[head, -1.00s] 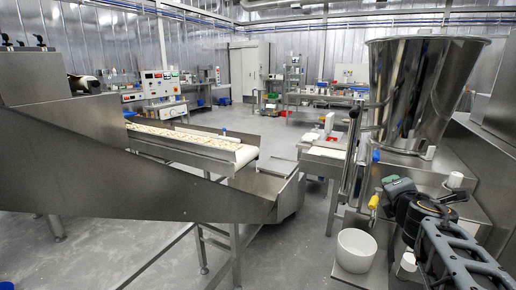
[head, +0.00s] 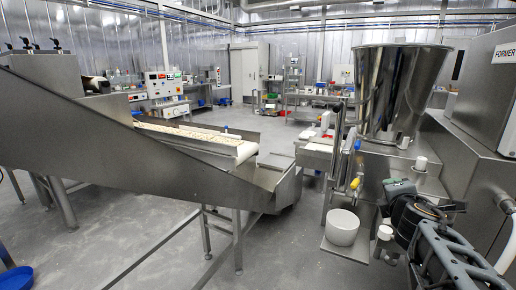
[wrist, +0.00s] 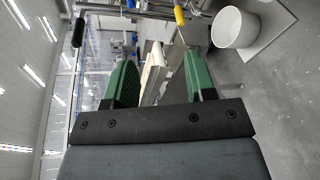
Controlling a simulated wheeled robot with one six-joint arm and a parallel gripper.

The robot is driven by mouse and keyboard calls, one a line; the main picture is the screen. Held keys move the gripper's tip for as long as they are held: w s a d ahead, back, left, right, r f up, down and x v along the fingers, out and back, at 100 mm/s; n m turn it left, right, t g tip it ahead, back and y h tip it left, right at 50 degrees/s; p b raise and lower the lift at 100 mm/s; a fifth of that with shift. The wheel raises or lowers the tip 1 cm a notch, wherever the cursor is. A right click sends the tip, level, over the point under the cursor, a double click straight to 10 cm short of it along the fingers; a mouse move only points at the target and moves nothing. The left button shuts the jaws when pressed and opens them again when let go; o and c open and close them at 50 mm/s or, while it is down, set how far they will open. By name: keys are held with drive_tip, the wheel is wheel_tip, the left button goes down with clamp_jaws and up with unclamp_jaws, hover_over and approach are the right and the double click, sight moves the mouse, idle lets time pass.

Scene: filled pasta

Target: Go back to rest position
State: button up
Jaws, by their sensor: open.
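My gripper (wrist: 158,82) shows in the wrist view with its two green fingers apart and nothing between them. In the head view my gripper (head: 392,190) is at the lower right, in front of the steel machine and right of the white bucket. My dark arm reaches up to it from the bottom right corner. The white bucket (head: 342,227) stands upright on a small steel shelf (head: 345,252). It also shows at the upper right of the wrist view (wrist: 235,28), apart from my fingers. The bucket looks empty in the wrist view.
A large steel hopper (head: 395,95) stands on the machine behind my gripper. A yellow-handled lever (head: 355,183) is close to its left. A conveyor (head: 195,138) carrying pale pasta slopes across the left and middle.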

drive_tip(key=s+a+f+m+g+y+p, duration=0.2)
drive_tip(key=s+a+m+g+y+p, duration=0.1)
drive_tip(key=s+a+m+g+p, duration=0.2)
drive_tip(key=s+a+f+m+g+y+p, duration=0.2)
drive_tip(key=s+a+m+g+p, duration=0.3)
drive_tip(key=s+a+m+p, duration=0.4)
drive_tip(key=s+a+m, duration=0.1)
drive_tip(key=a+m, duration=0.1)
drive_tip(key=m, duration=0.2)
drive_tip(key=shift+s+a+f+m+g+y, duration=0.2)
drive_tip(key=shift+a+f+m+g+y, duration=0.1)
drive_tip(key=shift+a+g+y, duration=0.1)
drive_tip(key=shift+d+r, duration=0.1)
idle(0.5)
drive_tip(key=shift+c, duration=0.8)
drive_tip(key=shift+d, duration=0.1)
